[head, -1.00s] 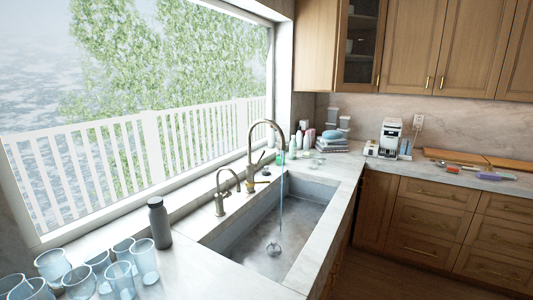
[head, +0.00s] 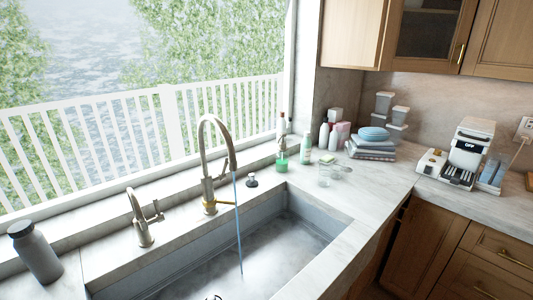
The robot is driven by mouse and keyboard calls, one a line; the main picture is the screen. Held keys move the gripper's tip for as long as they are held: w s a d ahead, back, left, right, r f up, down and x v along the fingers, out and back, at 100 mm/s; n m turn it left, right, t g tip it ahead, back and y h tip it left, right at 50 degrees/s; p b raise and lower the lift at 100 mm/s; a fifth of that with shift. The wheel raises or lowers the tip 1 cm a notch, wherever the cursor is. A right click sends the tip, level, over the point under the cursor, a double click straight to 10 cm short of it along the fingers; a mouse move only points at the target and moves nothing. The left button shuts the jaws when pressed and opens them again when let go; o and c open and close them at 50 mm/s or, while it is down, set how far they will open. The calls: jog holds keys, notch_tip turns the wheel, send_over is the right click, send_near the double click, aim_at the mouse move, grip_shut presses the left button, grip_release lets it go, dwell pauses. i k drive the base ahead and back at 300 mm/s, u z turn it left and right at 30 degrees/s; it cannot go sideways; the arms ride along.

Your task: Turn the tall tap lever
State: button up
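The tall tap (head: 207,190) stands behind the sink (head: 170,262), with a high curved spout. A thin blue-tinted stream of water (head: 238,225) runs from its spout head down into the basin. A small brass-coloured piece (head: 226,202) sticks out to the right at the tap's base; it looks like the lever, but I cannot be sure. A shorter tap (head: 141,218) with its own side handle stands to the left. My gripper is not in view.
A grey bottle (head: 36,254) stands left of the taps. A dark-topped dispenser (head: 252,181), a green bottle (head: 281,158) and small glasses (head: 325,174) stand to the right. A coffee machine (head: 468,150) is farther right. The counter's right corner has bare room.

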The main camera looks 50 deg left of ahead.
aim_at(222, 175)
jog(key=i, duration=0.8)
jog(key=u, duration=3.2)
jog(key=i, duration=0.5)
